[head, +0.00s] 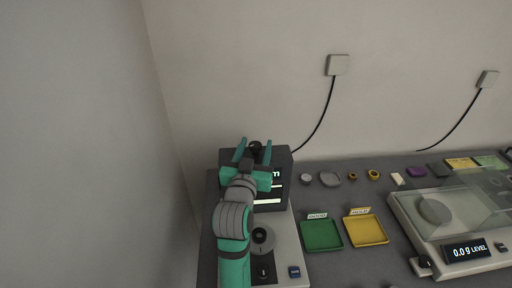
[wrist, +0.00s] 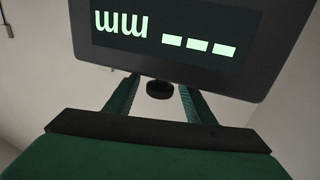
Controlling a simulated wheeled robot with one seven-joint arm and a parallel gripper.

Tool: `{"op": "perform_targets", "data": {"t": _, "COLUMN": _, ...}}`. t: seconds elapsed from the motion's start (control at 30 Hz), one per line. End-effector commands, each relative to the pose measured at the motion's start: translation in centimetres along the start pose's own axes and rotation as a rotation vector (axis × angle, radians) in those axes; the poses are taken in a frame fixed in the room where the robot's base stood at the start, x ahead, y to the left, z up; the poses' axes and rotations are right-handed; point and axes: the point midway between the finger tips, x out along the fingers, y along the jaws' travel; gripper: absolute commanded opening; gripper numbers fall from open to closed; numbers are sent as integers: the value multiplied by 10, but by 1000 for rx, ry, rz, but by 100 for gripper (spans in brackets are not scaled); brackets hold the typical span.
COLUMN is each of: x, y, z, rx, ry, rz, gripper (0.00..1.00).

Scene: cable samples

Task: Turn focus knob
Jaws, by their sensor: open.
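A small black knob (head: 254,147) sits on top of a dark instrument housing (head: 277,158) at the back of the table. My gripper (head: 254,142) is open above the housing, one teal finger on each side of the knob. In the wrist view the knob (wrist: 160,88) shows between the two fingers (wrist: 158,84), with a gap on either side. The housing's lit display (wrist: 175,30) appears upside down there, with "mm" and dashes. In the head view my gripper and arm hide part of the display. No label on the knob is visible.
A green tray (head: 321,246) and a yellow tray (head: 377,242) lie to the right. A scale (head: 474,268) reading 0.0 g stands farther right. Several small samples line the back.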

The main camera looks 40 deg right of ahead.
Motion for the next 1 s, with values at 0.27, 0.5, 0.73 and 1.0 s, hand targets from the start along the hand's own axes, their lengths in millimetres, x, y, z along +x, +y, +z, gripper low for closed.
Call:
{"op": "perform_targets", "data": {"t": 0.27, "x": 0, "y": 0, "z": 0, "rx": 0, "ry": 0, "rz": 0, "gripper": 28}}
{"op": "perform_targets", "data": {"t": 0.5, "x": 0, "y": 0, "z": 0, "rx": 0, "ry": -1, "rz": -3, "gripper": 8}}
{"op": "perform_targets", "data": {"t": 0.73, "x": 2, "y": 3, "z": 2, "rx": 1, "ry": -6, "rz": -75, "gripper": 8}}
{"op": "perform_targets", "data": {"t": 1.0, "x": 2, "y": 3, "z": 2, "rx": 2, "ry": -6, "rz": -201, "gripper": 8}}
